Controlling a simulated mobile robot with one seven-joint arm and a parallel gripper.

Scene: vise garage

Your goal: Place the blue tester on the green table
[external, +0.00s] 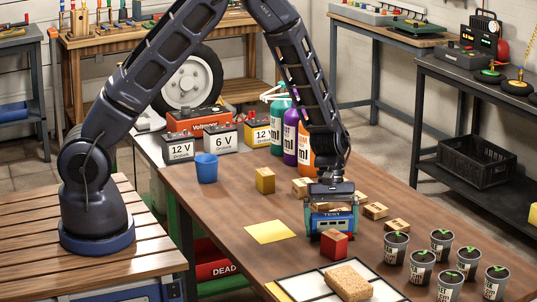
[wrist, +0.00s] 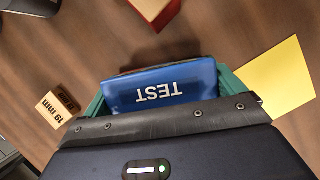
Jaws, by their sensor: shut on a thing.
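The blue tester (wrist: 165,90), marked TEST, sits between the teal fingers of my gripper (wrist: 160,86) in the wrist view. In the external view my gripper (external: 331,207) points down over the brown table, shut on the tester (external: 322,222). The tester is at or just above the tabletop; I cannot tell if it touches. A red block (external: 334,244) stands right in front of it and hides part of its lower side. No green tabletop is clear; a green upright (external: 184,230) shows below the brown table's left edge.
The brown table (external: 215,215) holds a yellow sheet (external: 270,232), a blue cup (external: 206,167), several small wooden blocks (external: 375,211), several grey seedling pots (external: 421,266) and a white-panelled tray (external: 300,285). Batteries (external: 220,139) and bottles (external: 280,115) stand at the back.

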